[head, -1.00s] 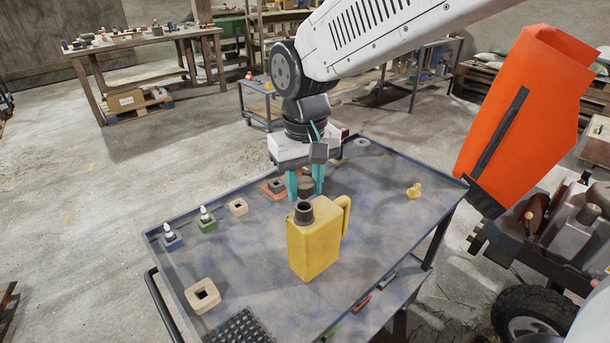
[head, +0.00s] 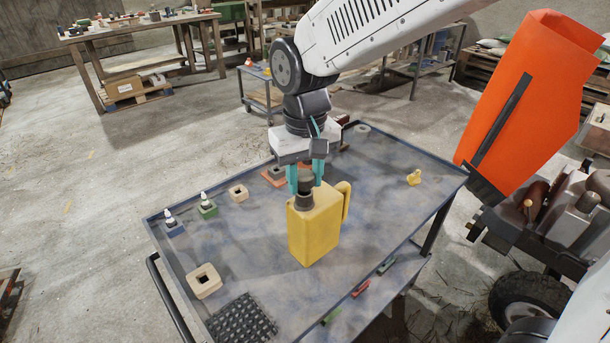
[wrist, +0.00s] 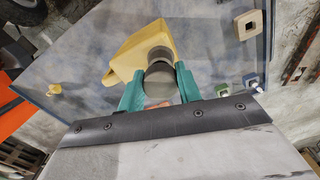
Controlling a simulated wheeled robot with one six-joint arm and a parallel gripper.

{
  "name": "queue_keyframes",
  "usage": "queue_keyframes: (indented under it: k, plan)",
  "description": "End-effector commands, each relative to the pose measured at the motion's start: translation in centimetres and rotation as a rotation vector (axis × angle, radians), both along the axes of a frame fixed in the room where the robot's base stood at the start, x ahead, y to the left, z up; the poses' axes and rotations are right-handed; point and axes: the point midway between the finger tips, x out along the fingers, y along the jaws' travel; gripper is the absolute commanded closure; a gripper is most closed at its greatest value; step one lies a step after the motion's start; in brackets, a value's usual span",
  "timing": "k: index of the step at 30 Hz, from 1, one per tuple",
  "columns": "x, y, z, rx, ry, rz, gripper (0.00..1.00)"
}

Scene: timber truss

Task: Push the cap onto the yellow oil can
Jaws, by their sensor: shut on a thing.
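The yellow oil can (head: 314,232) stands upright on the blue-grey cart top, its handle to the right and its dark neck (head: 303,202) at the top left. My gripper (head: 306,176) is shut on a dark round cap (head: 306,184), held between its teal fingers. In the head view the cap shows just behind and above the neck. In the wrist view the cap (wrist: 160,82) sits between the fingertips and overlaps the can's neck (wrist: 160,53), with the yellow can (wrist: 135,52) beyond. I cannot tell whether cap and neck touch.
A yellow duck-like piece (head: 414,178) lies to the right on the cart (head: 385,215). Small bottles in blue (head: 173,227) and green (head: 208,209) holders and beige square blocks (head: 204,281) stand at the left. A black grid mat (head: 241,320) lies at the front.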

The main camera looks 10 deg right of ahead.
Motion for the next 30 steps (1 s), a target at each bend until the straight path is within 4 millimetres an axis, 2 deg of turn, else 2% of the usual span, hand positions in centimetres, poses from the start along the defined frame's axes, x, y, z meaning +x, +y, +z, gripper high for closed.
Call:
queue_keyframes:
  k: [15,16,18,19,30]
  plan:
    - [0.01,0.0,-0.92,0.0,0.001,0.0,0.89]
    - [0.01,0.0,-0.94,0.0,0.0,0.0,0.63]
    - [0.01,0.0,-0.91,0.0,0.0,0.0,0.44]
    - [0.01,0.0,-0.91,0.0,0.0,0.0,0.4]
    - [0.04,0.03,-0.44,0.0,-0.001,0.0,0.4]
